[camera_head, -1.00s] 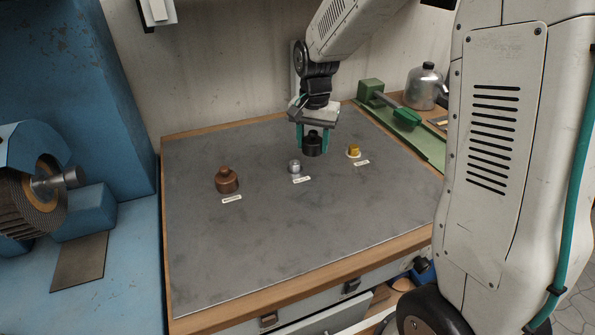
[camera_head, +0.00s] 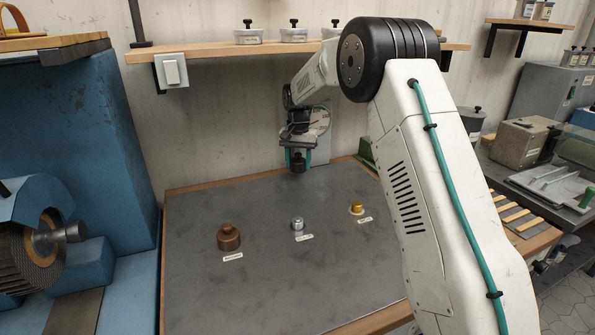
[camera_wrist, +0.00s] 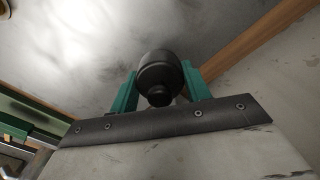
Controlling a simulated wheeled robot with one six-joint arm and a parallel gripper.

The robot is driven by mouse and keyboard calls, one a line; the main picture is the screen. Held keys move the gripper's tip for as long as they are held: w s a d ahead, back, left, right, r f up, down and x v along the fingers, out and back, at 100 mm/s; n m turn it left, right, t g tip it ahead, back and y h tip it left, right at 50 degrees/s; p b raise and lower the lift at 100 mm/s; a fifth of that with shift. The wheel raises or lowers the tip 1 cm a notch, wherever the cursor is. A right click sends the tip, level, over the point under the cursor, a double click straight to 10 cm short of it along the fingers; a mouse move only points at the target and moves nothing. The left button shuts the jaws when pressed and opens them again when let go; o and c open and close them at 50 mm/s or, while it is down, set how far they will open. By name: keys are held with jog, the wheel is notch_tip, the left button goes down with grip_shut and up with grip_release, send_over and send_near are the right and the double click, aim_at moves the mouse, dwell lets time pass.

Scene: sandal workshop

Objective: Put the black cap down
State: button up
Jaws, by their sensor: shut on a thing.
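The black cap (camera_head: 298,165) is between the green fingers of my gripper (camera_head: 298,158), near the back edge of the grey bench top (camera_head: 270,265). In the wrist view the black cap (camera_wrist: 160,75) sits between the two green fingers of my gripper (camera_wrist: 155,88), with its knob toward the camera. My gripper is shut on it. The cap appears to be above the bench top; the exact gap under it is hard to tell. A brown cap (camera_head: 229,236), a small silver cap (camera_head: 297,224) and a small yellow cap (camera_head: 357,208) stand on the bench.
White labels lie in front of the brown, silver and yellow caps. A wooden shelf (camera_head: 215,52) with several lidded tins hangs on the wall above. A blue machine (camera_head: 85,150) stands at the left.

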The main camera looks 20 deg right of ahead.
aim_at(298, 178)
jog(key=shift+w+f, duration=0.15)
jog(key=shift+w, duration=0.3)
jog(key=shift+f, duration=1.6)
jog(key=shift+f, duration=0.1)
jog(key=o, duration=1)
jog(key=shift+c, duration=0.2)
jog(key=shift+r, duration=3.85)
